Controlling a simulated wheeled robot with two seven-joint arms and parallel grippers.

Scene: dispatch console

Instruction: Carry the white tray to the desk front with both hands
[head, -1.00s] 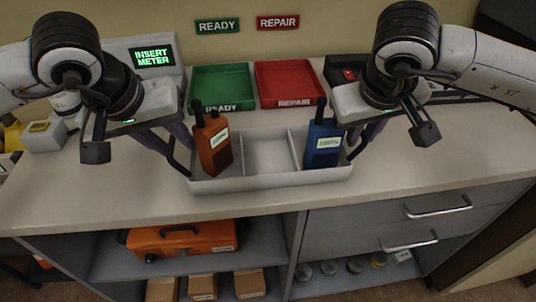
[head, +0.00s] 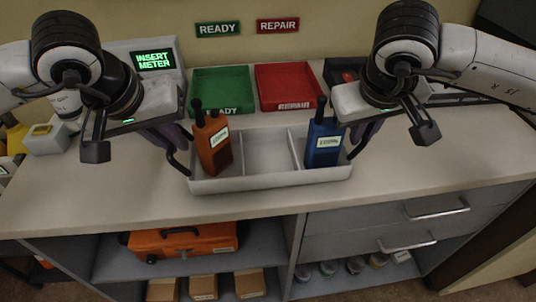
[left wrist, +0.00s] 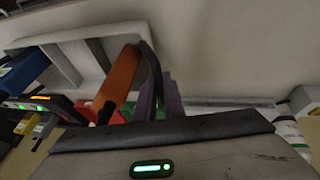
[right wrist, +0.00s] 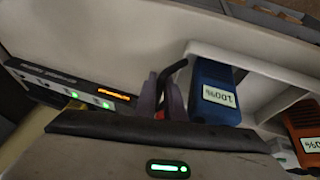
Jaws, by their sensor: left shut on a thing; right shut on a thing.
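The white tray (head: 270,183) is over the front part of the desk, close to its front edge, and looks level. I cannot tell whether it touches the desktop. An orange radio (head: 213,150) stands in its left compartment and a blue radio (head: 323,145) in its right one; the middle compartment is empty. My left gripper (head: 178,150) is shut on the tray's left end, at a dark handle. My right gripper (head: 359,145) is shut on the right end. The tray also shows in the left wrist view (left wrist: 90,38) and the right wrist view (right wrist: 262,66).
Behind the tray are a green READY bin (head: 220,85) and a red REPAIR bin (head: 288,80). A meter station with a lit screen (head: 154,60) stands back left. Bare desktop (head: 440,150) lies to the right. An orange case (head: 183,240) is on the shelf below.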

